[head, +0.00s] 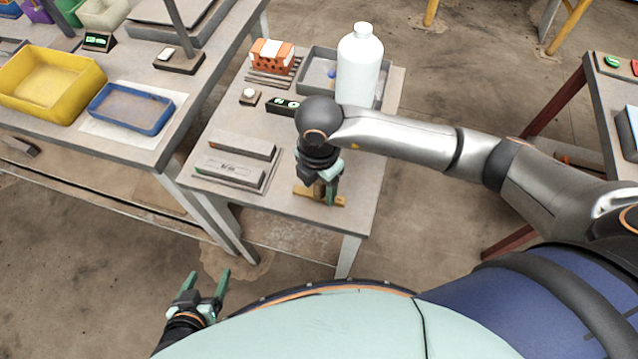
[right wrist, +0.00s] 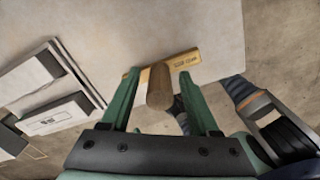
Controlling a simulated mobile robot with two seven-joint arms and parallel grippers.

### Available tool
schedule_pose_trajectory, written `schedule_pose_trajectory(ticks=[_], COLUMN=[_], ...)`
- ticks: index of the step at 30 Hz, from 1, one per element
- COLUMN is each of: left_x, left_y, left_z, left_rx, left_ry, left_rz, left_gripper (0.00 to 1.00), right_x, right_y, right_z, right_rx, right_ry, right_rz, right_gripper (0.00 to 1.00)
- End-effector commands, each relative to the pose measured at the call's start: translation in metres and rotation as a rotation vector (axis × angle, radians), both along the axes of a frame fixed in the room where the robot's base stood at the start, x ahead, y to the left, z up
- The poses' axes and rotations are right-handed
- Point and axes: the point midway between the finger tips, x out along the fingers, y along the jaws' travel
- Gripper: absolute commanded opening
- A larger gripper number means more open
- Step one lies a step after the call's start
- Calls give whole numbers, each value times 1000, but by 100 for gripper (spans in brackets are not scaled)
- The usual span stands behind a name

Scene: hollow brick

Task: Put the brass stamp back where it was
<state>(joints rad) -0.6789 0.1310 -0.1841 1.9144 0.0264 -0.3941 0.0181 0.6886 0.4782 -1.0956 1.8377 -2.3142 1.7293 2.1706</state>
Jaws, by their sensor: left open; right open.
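The brass stamp (head: 338,200) is near the front edge of the small grey table (head: 364,190). The right wrist view shows its lettered brass bar (right wrist: 183,66) and a brown handle (right wrist: 160,88) standing up from it toward the camera. My right gripper (head: 325,195) points down over the stamp and is open. In the right wrist view, the fingers of this gripper (right wrist: 158,88) stand on either side of the handle, with gaps. The gripper partly hides the stamp in the head view. My left gripper (head: 206,278) is open and empty, low over the floor, away from the table.
Two grey blocks (head: 242,147) lie on a flat tray left of the stamp. Behind are an orange brick (head: 268,62) on a slatted rack, a white bottle (head: 360,70) and a small display box (head: 283,105). Another table with a yellow bin (head: 50,85) stands left.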

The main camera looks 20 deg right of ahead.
Motion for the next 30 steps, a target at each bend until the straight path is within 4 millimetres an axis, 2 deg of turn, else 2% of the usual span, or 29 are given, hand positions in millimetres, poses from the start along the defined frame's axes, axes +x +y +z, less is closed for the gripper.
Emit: schedule_pose_trajectory(ticks=[5, 12, 18, 24, 30], left_x=[0, 0, 0, 0, 0], left_y=[0, 0, 0, 0, 0], left_z=[1, 0, 1, 1, 1], left_rx=[0, 0, 1, 1, 1], left_ry=[0, 0, 0, 0, 0], left_rz=[0, 0, -1, -1, -1], left_gripper=[79, 79, 79, 79, 79], right_x=[1, 2, 1, 1, 0], right_y=[0, 1, 0, 0, 0], right_z=[20, 73, 108, 122, 123], right_rx=[2, 3, 2, 1, 1], right_ry=[-4, -7, -3, -2, 0], right_rz=[1, 1, 1, 0, 0], right_gripper=[62, 62, 62, 62, 62])
